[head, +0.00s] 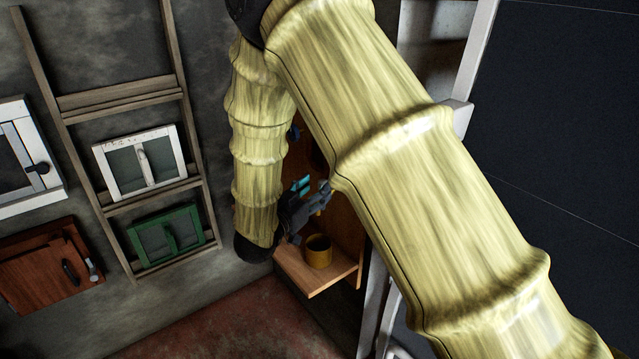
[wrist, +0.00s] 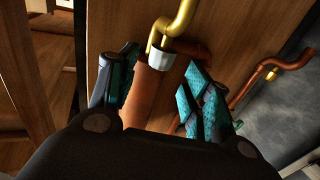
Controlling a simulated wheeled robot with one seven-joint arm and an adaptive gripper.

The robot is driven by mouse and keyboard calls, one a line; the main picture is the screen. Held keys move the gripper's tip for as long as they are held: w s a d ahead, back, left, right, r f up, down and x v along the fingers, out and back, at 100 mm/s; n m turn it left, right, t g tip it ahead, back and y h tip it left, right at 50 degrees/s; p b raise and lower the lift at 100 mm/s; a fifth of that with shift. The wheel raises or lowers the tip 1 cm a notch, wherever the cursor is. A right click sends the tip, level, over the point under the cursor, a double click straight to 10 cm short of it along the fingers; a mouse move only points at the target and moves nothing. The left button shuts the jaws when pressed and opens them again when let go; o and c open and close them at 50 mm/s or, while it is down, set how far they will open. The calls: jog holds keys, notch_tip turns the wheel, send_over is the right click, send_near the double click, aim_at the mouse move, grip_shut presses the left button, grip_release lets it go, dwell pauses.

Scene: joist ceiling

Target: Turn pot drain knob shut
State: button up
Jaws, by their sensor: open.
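My gripper (head: 313,190) is open beside an upright wooden panel (head: 350,205), above a small shelf. In the wrist view its teal-padded fingers (wrist: 157,72) stand apart, with a reddish-brown pipe (wrist: 147,92) between them. A pale metal collar (wrist: 160,57) sits at that pipe's top, and a bent brass piece (wrist: 182,22) rises from it. I cannot tell whether this brass piece is the drain knob, or whether the fingers touch the pipe. A mustard-coloured pot (head: 318,252) stands upright on the shelf, below my gripper. My arm hides part of the panel in the head view.
The wooden shelf (head: 291,272) juts from the panel. Another copper pipe with a brass fitting (wrist: 270,72) runs at the right of the wrist view. Small framed windows, including a green one (head: 166,235), hang on the left wall. The floor (head: 225,325) there looks clear.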

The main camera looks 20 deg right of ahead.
jog(key=shift+x, duration=1.3)
jog(key=c, duration=1)
jog(key=m+g+h, duration=0.2)
jog(key=g, duration=0.1)
jog(key=shift+w+a+m+g+p, duration=0.2)
jog(key=shift+w+m+g+p, duration=0.1)
jog(key=shift+m, duration=0.1)
jog(key=shift+w+a+m+g+h, duration=0.1)
jog(key=shift+m+g+h, duration=0.3)
jog(key=shift+m+g, duration=0.55)
jog(key=shift+w+d+m+g+h, duration=0.1)
jog(key=shift+m+g+h, duration=0.35)
jog(key=shift+g, duration=0.8)
jog(key=shift+w+a+m+g+h, duration=0.1)
jog(key=shift+m+g+h, duration=0.25)
jog(key=shift+m+g, duration=0.6)
jog(key=shift+g, duration=0.45)
